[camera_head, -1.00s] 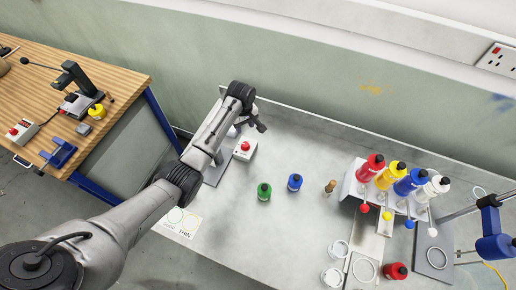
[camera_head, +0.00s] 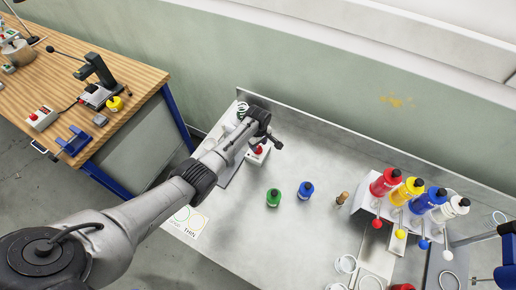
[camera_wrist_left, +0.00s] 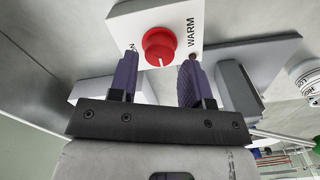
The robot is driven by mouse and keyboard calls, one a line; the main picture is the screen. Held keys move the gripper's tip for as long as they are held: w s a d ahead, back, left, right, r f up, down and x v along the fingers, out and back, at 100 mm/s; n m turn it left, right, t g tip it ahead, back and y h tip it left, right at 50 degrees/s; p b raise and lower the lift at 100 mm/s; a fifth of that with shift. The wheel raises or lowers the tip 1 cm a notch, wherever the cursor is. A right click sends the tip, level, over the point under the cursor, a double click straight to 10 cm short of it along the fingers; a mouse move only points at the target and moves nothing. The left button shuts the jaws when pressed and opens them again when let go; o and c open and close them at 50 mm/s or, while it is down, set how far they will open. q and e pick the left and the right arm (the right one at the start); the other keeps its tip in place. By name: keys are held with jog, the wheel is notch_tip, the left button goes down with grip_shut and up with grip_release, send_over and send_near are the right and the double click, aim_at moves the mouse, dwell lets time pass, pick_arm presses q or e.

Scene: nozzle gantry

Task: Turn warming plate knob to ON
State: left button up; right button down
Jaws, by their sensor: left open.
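The warming plate knob (camera_wrist_left: 159,46) is a round red knob on a white box (camera_wrist_left: 125,22) in the left wrist view. "WARM" is printed beside it, and a label ending in "N" is partly hidden by a finger. In the head view, this gripper (camera_head: 273,142) is at the box. My right gripper is not in view.
A green-capped bottle (camera_head: 273,197) and a blue one (camera_head: 306,190) stand right of the box. A rack of colored bottles (camera_head: 365,190) stands at the right. A wooden bench (camera_head: 140,72) is at the left. The metal table's middle (camera_head: 300,235) is clear.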

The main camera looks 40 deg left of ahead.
aim_at(258, 148)
pick_arm(q)
jog(key=shift+f+b, duration=0.4)
jog(key=shift+f, duration=1.1)
jog(key=c, duration=0.6)
jog(key=shift+c, duration=0.2)
